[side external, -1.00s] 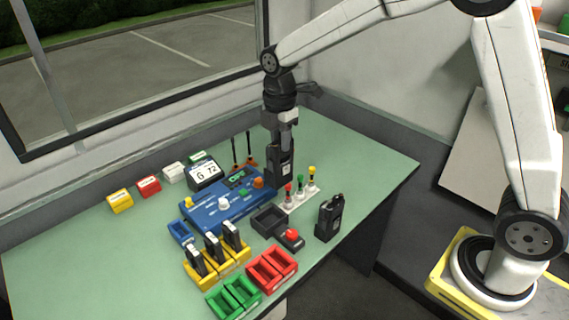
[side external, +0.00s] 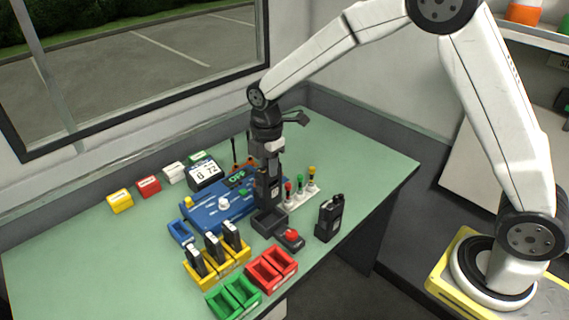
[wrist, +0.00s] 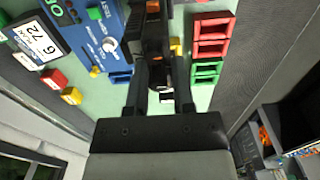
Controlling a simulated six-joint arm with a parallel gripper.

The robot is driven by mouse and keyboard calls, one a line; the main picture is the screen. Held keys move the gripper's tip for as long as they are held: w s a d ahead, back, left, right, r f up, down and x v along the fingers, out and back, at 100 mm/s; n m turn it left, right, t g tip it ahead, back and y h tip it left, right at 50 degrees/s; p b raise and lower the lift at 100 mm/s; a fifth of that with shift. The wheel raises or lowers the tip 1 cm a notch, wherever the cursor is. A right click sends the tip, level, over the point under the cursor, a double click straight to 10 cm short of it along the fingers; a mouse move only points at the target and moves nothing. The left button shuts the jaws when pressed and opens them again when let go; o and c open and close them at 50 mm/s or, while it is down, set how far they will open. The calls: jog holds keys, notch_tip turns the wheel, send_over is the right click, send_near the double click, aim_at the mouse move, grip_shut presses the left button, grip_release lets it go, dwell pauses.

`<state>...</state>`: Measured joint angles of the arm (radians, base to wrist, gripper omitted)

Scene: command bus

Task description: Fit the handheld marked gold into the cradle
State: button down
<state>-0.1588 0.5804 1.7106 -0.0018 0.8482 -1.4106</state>
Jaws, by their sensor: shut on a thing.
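My gripper (side external: 267,158) points down and is shut on a black handheld (side external: 267,188). The handheld is upright, with a small pale label on its side. Its lower end is at or just above the dark cradle (side external: 263,229); I cannot tell whether it has entered. In the wrist view the handheld (wrist: 155,45) lies between my fingers (wrist: 160,80) and hides what is below it. A second black handheld (side external: 329,218) stands upright on the table to the right. No gold mark can be made out clearly on either.
A blue console (side external: 215,212) with knobs lies left of the cradle. A red button box (side external: 291,238) and a white strip with coloured knobs (side external: 301,196) are close by. Yellow chargers (side external: 232,261), red trays (side external: 272,270) and green trays (side external: 233,297) stand in front.

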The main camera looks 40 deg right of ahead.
aim_at(269, 191)
jog(key=shift+f, duration=4.3)
dwell(0.6)
jog(key=shift+c, duration=0.3)
grip_release()
jog(key=shift+r, duration=0.1)
jog(key=shift+r, duration=3.4)
jog(key=shift+s, duration=0.1)
